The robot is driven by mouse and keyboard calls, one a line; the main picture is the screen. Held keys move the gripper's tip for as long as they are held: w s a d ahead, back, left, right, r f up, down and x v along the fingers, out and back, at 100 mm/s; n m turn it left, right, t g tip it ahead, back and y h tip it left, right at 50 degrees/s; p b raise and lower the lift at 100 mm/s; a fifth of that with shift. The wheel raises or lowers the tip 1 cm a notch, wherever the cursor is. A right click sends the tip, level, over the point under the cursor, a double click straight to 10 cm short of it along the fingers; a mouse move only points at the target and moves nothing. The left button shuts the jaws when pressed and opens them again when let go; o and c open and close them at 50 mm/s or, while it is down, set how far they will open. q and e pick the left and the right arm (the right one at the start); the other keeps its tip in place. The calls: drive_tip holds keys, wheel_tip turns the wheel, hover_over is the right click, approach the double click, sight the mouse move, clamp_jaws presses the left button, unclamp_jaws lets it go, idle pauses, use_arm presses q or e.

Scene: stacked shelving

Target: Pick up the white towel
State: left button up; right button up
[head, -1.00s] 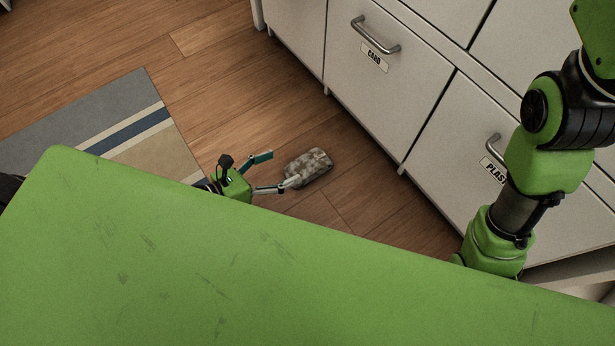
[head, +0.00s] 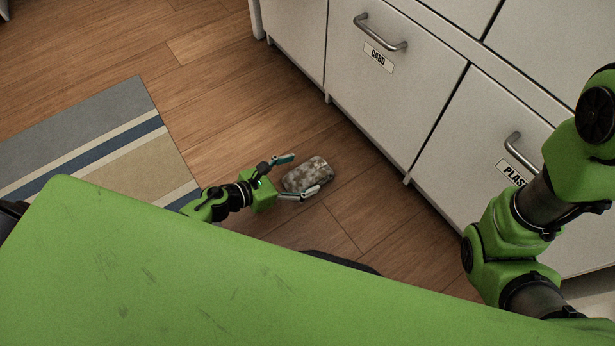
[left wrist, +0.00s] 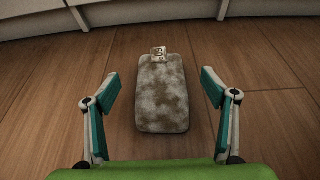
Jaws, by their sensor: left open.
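A folded, grey-brown stained cloth (head: 308,173), perhaps the towel, lies on the floor in the head view; it does not look white. It also shows in the left wrist view (left wrist: 162,95), centred and lengthwise, with a small printed tag at its far end. My left gripper (head: 303,175) is open, its fingers on either side of the cloth's near part. In the left wrist view the fingers (left wrist: 163,92) stand apart from the cloth, with a gap on both sides. My right arm shows at the right of the head view, but its gripper is out of view.
White cabinets with drawers labelled CARD (head: 378,58) and PLAST (head: 510,172) stand beyond the cloth. A striped rug (head: 100,135) lies at the left. The wooden floor (head: 225,110) around the cloth is clear.

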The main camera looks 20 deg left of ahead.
sight(308, 171)
use_arm(q)
drive_tip(key=x, duration=0.3)
drive_tip(key=shift+w+f+b, duration=0.1)
drive_tip(key=shift+b, duration=0.3)
drive_tip(key=c, duration=1.2)
